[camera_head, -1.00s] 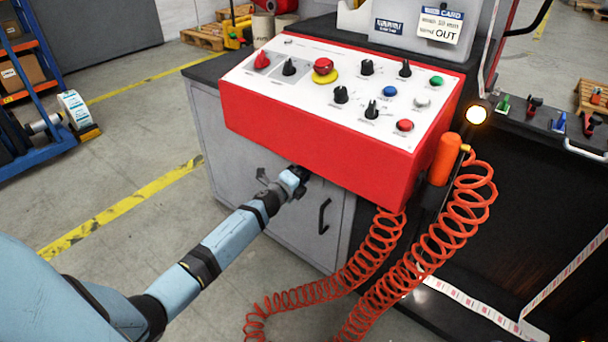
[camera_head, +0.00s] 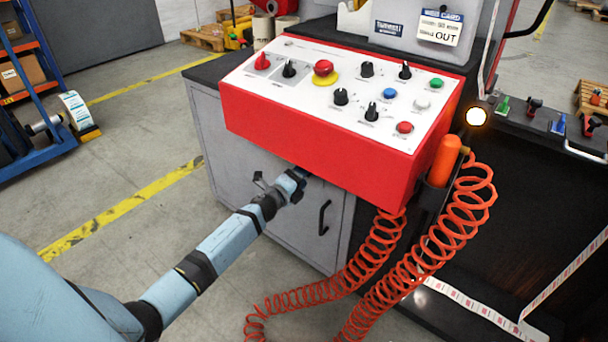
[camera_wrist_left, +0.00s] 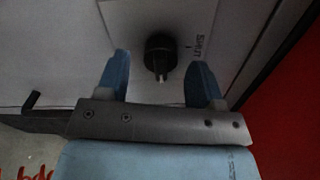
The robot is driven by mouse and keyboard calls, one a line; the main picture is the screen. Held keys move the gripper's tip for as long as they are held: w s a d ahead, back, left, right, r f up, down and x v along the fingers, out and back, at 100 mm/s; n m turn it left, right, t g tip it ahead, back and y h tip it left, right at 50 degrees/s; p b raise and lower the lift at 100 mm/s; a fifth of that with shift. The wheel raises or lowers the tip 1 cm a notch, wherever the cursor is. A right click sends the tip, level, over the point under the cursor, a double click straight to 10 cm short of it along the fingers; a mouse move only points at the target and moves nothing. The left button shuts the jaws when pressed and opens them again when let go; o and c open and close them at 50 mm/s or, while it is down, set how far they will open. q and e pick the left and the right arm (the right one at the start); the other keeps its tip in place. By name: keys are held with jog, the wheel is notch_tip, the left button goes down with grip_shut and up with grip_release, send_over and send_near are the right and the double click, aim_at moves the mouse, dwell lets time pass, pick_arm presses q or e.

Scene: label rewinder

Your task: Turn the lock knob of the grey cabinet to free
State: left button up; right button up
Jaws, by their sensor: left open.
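The grey cabinet (camera_head: 225,150) stands under the red control box in the head view. My left gripper (camera_head: 300,174) is at its front, just below the box's lower edge. In the left wrist view the black lock knob (camera_wrist_left: 160,50) sits on a pale plate marked SHUT (camera_wrist_left: 205,22). A light mark on the knob points toward the bottom of the picture. My left gripper (camera_wrist_left: 160,62) is open, with one blue finger on each side of the knob and visible gaps. I cannot tell how deep the fingers reach. In the head view the knob is hidden. My right gripper is out of view.
The red control box (camera_head: 310,140) overhangs the cabinet front close above my left gripper. A black door handle (camera_head: 323,217) is just to the right and below. Orange coiled hoses (camera_head: 380,250) hang at the right.

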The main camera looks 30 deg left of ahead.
pick_arm(q)
jog(key=s+a+p, duration=0.1)
jog(key=s+p, duration=0.2)
jog(key=s, duration=0.9)
jog(key=shift+s, duration=0.25)
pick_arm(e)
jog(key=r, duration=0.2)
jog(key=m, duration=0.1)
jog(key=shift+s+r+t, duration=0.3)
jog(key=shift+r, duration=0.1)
